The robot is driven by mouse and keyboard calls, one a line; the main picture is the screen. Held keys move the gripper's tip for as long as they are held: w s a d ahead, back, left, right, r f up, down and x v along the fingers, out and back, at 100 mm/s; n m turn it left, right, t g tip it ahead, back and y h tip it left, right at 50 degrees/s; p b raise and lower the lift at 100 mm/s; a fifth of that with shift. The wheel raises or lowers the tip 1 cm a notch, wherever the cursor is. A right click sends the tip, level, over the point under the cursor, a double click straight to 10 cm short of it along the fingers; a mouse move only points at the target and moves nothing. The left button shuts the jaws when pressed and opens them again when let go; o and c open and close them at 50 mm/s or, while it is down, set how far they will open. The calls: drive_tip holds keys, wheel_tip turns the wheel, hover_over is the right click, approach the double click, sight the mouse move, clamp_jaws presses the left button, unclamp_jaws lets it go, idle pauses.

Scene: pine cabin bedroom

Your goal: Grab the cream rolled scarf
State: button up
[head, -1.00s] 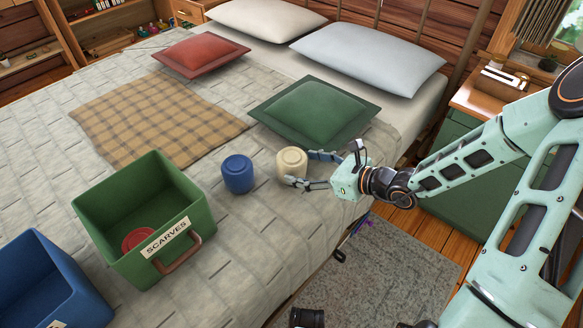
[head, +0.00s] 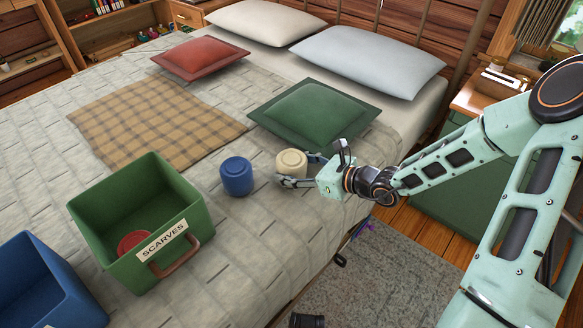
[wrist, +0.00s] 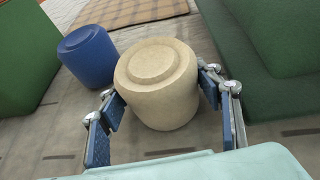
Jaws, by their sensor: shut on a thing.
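The cream rolled scarf (head: 291,163) stands upright on the bed near its right edge. It also shows in the middle of the wrist view (wrist: 158,85). My gripper (head: 300,171) reaches in from the right, with one finger on each side of the scarf. In the wrist view its blue finger pads are closed against the scarf's sides. The scarf appears to rest on the bedspread. A blue rolled scarf (head: 237,177) stands just left of it, apart from it. The blue one also shows in the wrist view (wrist: 88,56).
A green box labelled SCARVES (head: 190,207) holds a red roll (head: 134,242). A blue box (head: 55,310) stands at lower left. A green cushion (head: 315,112) lies close behind the cream scarf. A plaid blanket (head: 150,120) lies farther back. A green nightstand (head: 440,185) is at right.

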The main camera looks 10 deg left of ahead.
sight(296, 160)
drive_tip(key=shift+r, duration=0.15)
drive_tip(key=shift+r, duration=0.3)
wheel_tip(296, 160, up, 2)
drive_tip(key=shift+r+p, duration=0.1)
drive_tip(key=shift+p, duration=0.55)
drive_tip(key=s+d+r+p, duration=0.3)
drive_tip(key=s+r+p, duration=0.7)
drive_tip(key=s+p, duration=0.3)
drive_tip(key=shift+s+p, duration=0.25)
drive_tip(key=shift+p, duration=0.75)
